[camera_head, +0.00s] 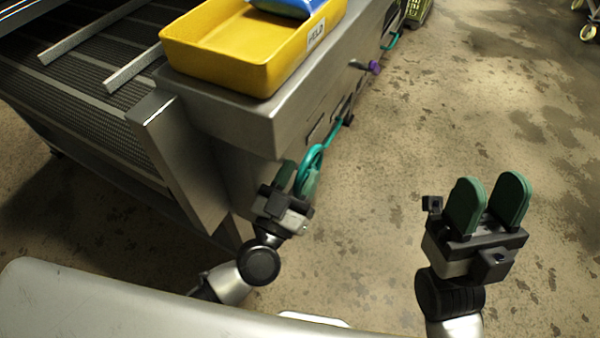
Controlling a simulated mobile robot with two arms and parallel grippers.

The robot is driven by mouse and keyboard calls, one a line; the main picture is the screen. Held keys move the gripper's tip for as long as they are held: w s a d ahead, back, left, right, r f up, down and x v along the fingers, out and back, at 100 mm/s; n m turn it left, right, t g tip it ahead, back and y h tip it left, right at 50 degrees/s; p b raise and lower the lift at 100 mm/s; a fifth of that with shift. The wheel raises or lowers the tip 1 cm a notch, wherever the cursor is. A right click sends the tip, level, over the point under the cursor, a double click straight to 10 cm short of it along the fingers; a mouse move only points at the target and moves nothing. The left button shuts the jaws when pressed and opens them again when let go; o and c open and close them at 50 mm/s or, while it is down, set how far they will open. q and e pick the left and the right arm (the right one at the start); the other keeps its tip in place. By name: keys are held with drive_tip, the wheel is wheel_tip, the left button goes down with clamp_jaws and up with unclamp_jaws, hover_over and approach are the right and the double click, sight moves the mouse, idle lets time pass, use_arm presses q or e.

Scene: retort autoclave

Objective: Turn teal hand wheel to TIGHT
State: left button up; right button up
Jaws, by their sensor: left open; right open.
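The teal hand wheel (312,158) is seen nearly edge-on at the side of the metal machine, low near its front corner. My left gripper (296,178) is open at the wheel, its green fingers overlapping the wheel's lower part in the picture. I cannot tell whether the fingers touch the rim or straddle it. No TIGHT mark is readable. My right gripper (489,203) is open and empty, fingers up, over bare floor to the right.
A yellow bin (215,75) with a blue item (285,6) stands on the metal housing (235,115) above the wheel. A purple knob (375,67) sticks out from the same side further back. A mesh conveyor (75,80) lies at left.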

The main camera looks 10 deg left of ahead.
use_arm(q)
drive_tip(key=shift+w, duration=0.15)
drive_tip(key=shift+c, duration=0.2)
clamp_jaws()
